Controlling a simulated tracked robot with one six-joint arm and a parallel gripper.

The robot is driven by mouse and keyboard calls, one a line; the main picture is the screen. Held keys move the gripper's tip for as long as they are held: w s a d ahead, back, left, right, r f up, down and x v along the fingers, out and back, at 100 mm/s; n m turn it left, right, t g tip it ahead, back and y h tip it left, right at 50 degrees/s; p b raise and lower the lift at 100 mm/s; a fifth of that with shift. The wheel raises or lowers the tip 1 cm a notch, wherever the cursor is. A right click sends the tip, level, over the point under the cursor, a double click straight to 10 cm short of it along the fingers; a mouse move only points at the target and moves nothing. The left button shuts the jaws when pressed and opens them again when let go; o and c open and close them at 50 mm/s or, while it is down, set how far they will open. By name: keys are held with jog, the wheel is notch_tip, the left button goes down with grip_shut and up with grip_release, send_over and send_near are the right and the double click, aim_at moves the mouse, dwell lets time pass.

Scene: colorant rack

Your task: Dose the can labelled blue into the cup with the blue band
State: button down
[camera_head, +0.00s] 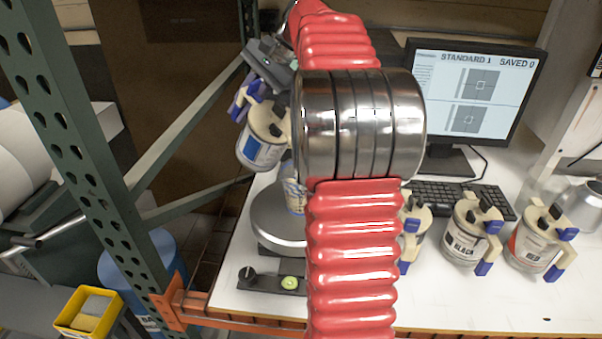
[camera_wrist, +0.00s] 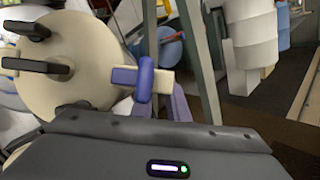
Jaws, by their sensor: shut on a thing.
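My gripper (camera_head: 265,72) is shut on a white can with a blue label patch (camera_head: 261,148) and cream and blue handle parts. The can is tilted and held up at the left, above and left of the cup. In the wrist view the can's cream lid (camera_wrist: 65,75) with dark knobs faces the camera beside my gripper's dark body. A pale cup (camera_head: 294,196) with bluish marks stands on the round silver scale plate (camera_head: 268,222). My red arm hides much of the cup and plate, and I cannot tell whether its band is blue.
A can labelled black (camera_head: 463,240), a red one (camera_head: 530,246) and a partly hidden can (camera_head: 411,235) stand at the right of the white bench. A monitor (camera_head: 473,95) and keyboard (camera_head: 460,198) are behind them. A green rack post (camera_head: 85,130) rises at the left.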

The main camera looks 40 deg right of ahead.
aim_at(246, 94)
jog(key=shift+t, duration=0.9)
jog(key=shift+s+d+r+p, duration=0.1)
jog(key=shift+s+r+p, duration=0.25)
jog(key=shift+r, duration=0.3)
jog(key=shift+s+a+r+p, duration=0.1)
jog(key=shift+s+r+p, duration=0.25)
jog(key=shift+r, duration=0.3)
jog(key=shift+s+d+r+p, duration=0.1)
jog(key=shift+s+r+p, duration=0.2)
jog(key=shift+r, duration=0.35)
jog(key=w+f+g, duration=0.1)
jog(key=f, duration=0.1)
jog(key=w+f+g, duration=0.1)
jog(key=f, duration=0.2)
jog(key=w+f+g, duration=0.1)
jog(key=f, duration=0.1)
jog(key=shift+w+a+f, duration=0.15)
jog(key=shift+w+a, duration=0.05)
jog(key=shift+w, duration=0.05)
dwell(0.4)
jog(key=w+f+g+b, duration=0.1)
jog(key=w+m+g+b, duration=0.1)
jog(key=shift+w+a+f+g+h, duration=0.1)
jog(key=shift+a+f+g+h, duration=0.05)
jog(key=shift+f+g+h, duration=0.25)
jog(key=shift+w+r+g+b, duration=0.2)
jog(key=shift+w+g+b, duration=0.15)
jog(key=shift+g+b, duration=0.5)
dwell(2.3)
